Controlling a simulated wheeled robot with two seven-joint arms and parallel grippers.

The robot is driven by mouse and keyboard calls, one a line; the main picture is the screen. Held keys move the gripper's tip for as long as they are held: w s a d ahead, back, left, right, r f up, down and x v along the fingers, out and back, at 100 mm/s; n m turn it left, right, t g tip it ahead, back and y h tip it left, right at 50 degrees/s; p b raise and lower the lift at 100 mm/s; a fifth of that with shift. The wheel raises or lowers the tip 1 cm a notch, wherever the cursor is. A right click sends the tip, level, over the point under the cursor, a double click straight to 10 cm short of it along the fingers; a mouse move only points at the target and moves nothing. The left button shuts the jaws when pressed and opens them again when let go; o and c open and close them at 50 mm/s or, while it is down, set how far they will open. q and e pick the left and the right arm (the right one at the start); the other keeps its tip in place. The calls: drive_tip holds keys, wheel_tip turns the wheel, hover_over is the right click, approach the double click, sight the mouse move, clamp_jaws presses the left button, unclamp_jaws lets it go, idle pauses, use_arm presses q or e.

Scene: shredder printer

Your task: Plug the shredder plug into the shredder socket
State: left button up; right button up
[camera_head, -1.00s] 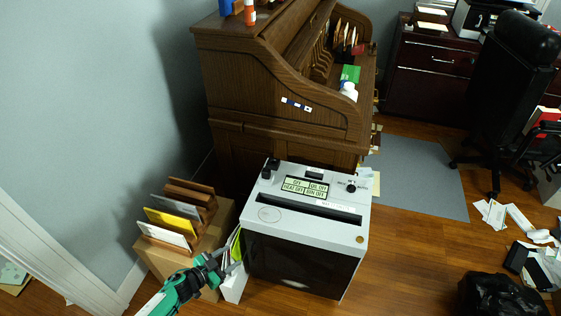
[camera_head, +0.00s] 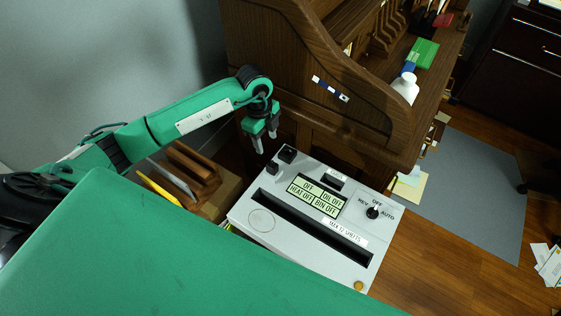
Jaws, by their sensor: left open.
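The shredder (camera_head: 285,231) is a light grey box with a long black slot, a display and a knob on its top. Two small black blocks, a rear one (camera_head: 287,154) and a front one (camera_head: 272,167), sit at its back left corner. They may be the shredder plug and socket, but I cannot tell which is which. My left gripper (camera_head: 265,142) points down, open and empty, behind and a little left of these blocks, close to the desk side. No cord shows. My right gripper is not in view.
The wooden roll-top desk (camera_head: 290,60) stands close behind the shredder. A large green part of my own body covers the lower left.

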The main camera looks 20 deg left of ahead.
use_arm(q)
hover_over(272, 164)
drive_tip(key=f, duration=0.7)
drive_tip(key=shift+a, duration=0.4)
drive_tip(key=shift+s+d+f+p, duration=0.1)
drive_tip(key=shift+f+p, duration=0.35)
drive_tip(key=shift+f, duration=0.1)
drive_tip(key=f, duration=0.4)
drive_tip(key=shift+d+p, duration=0.25)
drive_tip(key=shift+p, duration=0.1)
drive_tip(key=shift+f, duration=0.15)
drive_tip(key=shift+c, duration=0.2)
drive_tip(key=c, duration=1)
drive_tip(key=shift+c, duration=0.2)
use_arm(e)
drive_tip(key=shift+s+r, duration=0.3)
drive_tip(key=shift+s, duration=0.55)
